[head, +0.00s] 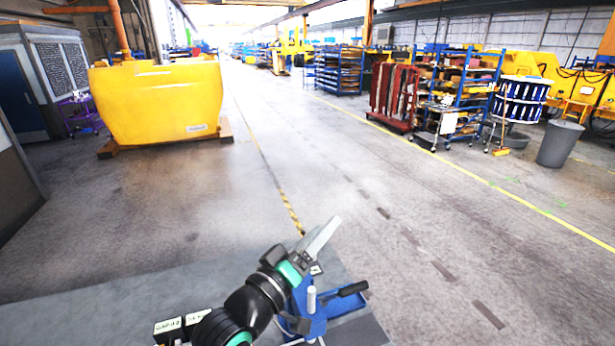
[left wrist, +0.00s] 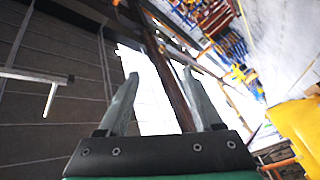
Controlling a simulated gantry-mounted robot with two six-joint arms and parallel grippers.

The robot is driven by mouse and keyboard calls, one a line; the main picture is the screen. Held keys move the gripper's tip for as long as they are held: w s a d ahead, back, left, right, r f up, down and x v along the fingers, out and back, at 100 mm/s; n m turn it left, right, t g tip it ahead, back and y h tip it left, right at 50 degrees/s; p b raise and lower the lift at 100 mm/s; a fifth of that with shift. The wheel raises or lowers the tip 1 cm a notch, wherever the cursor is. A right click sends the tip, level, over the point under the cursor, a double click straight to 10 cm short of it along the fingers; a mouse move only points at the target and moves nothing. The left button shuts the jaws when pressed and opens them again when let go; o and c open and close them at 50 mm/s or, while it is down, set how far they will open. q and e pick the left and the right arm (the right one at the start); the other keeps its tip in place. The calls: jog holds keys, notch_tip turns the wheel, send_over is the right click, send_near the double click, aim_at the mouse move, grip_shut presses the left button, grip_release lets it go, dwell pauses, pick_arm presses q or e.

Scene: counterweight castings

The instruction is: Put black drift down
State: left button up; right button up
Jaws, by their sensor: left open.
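My left gripper (head: 331,226) reaches up and right over the near bench in the head view. In the left wrist view its two grey fingers stand apart with nothing between them (left wrist: 160,76). A black, handle-like bar (head: 352,289) lies at the right side of a blue fixture (head: 313,325), below and right of the gripper and apart from it. It may be the black drift; I cannot tell whether it is loose or part of the fixture. My left arm hides part of the fixture. My right gripper is not in view.
A pale upright pin (head: 311,298) stands on the blue fixture. Small labelled blocks (head: 168,326) sit left of my arm on the grey bench (head: 90,318). A yellow casting (head: 158,100) stands on the floor beyond. The left part of the bench is clear.

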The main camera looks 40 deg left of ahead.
pick_arm(q)
jog(key=s+d+r+m+t+h, duration=0.1)
jog(key=s+d+r+m+t, duration=0.1)
jog(key=r, duration=0.6)
jog(key=s+d+r+m+t+h, duration=0.1)
jog(key=s+d+r+m+t, duration=0.2)
jog(key=s+r, duration=0.4)
jog(key=s+d+r+m+t+h, duration=0.1)
jog(key=s+d+r+m+t, duration=0.2)
jog(key=r, duration=0.8)
jog(key=s+d+m, duration=0.1)
jog(key=s+m, duration=0.1)
jog(key=m, duration=0.1)
jog(key=shift+d+r+h, duration=0.25)
jog(key=shift+d+h, duration=0.05)
